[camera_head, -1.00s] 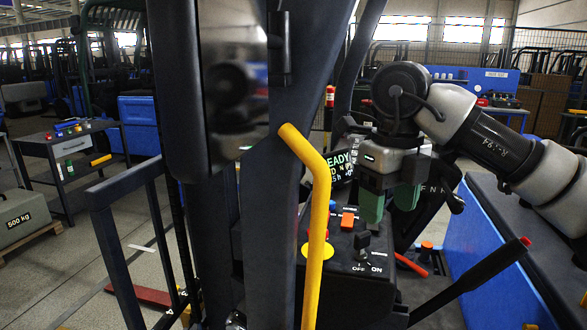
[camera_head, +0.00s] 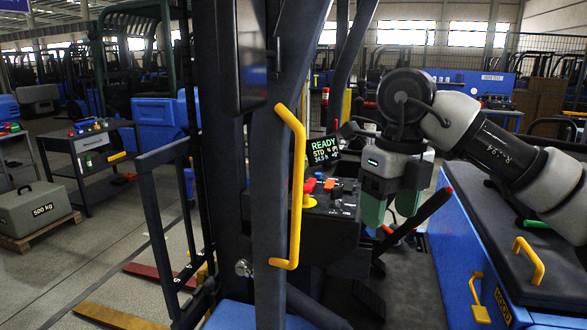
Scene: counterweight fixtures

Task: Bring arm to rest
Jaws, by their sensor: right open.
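My right arm (camera_head: 500,150) comes in from the right side of the head view. My right gripper (camera_head: 391,207) points down with its two green fingers apart and nothing seen between them. It appears in front of the right part of the dark control panel (camera_head: 335,205), which has red and orange buttons. I cannot tell how far it is from the panel. The small display (camera_head: 325,149) left of the gripper reads READY. My left gripper is not in view.
A dark upright post with a yellow grab handle (camera_head: 297,190) stands left of the gripper. A black lever (camera_head: 415,222) is close to the gripper's right. A blue box with a dark top (camera_head: 500,235) lies at right. A 500 kg weight (camera_head: 35,208) sits at far left.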

